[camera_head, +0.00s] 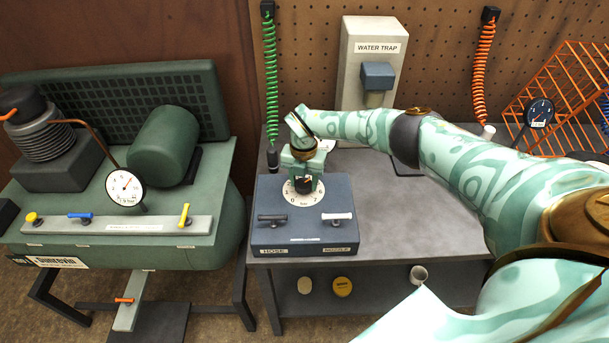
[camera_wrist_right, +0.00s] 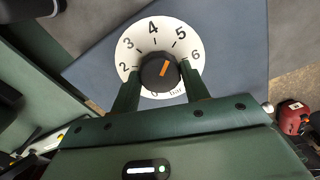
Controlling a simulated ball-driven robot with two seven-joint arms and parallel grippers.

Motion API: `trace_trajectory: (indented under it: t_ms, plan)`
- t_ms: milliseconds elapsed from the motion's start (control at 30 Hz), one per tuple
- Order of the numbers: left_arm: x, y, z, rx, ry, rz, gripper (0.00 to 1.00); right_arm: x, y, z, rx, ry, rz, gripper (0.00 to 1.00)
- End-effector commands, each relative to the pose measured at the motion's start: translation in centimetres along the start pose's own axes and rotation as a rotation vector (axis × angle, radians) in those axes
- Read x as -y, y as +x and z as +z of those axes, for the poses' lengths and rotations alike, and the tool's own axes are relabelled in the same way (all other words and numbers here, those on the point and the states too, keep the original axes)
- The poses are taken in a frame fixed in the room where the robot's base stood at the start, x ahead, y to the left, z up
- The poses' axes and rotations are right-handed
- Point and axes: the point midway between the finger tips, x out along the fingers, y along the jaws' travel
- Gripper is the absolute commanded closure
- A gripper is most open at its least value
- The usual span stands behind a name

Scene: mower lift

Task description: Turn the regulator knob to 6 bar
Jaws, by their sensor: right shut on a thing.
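The black regulator knob (camera_wrist_right: 159,73) with an orange mark sits in the middle of a white numbered dial (camera_wrist_right: 128,50). In the right wrist view the mark points up and slightly right, between 4 and 5 and nearer 5. The 6 is further round to the right. My right gripper (camera_wrist_right: 161,84) is shut on the knob, one finger on each side. In the head view the right gripper (camera_head: 303,177) reaches down onto the dial (camera_head: 290,197) on the blue-grey regulator box (camera_head: 300,232), partly hiding the knob. My left gripper is not in view.
A green coiled hose (camera_head: 270,80) hangs behind left. The water trap (camera_head: 375,75) stands behind. A green compressor (camera_head: 110,170) is at left.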

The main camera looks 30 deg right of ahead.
Motion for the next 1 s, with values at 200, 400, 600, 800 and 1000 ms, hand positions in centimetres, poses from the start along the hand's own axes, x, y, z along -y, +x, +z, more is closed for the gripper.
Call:
trace_trajectory:
  t_ms: [200,400,600,800,1000]
  plan:
    - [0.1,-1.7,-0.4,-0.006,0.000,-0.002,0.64,-0.1,-0.5,0.1,0.004,0.204,0.003,0.77]
    - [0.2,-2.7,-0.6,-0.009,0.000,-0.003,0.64,-0.1,-0.4,0.1,0.003,0.394,0.003,0.77]
    - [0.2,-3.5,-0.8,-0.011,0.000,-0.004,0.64,0.0,-0.3,0.1,0.004,0.567,0.003,0.77]
    - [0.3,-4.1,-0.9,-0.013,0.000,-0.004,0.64,-0.1,-0.3,0.1,0.004,0.709,0.004,0.77]
    - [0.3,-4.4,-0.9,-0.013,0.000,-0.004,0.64,0.0,-0.3,0.2,0.004,0.802,0.004,0.77]
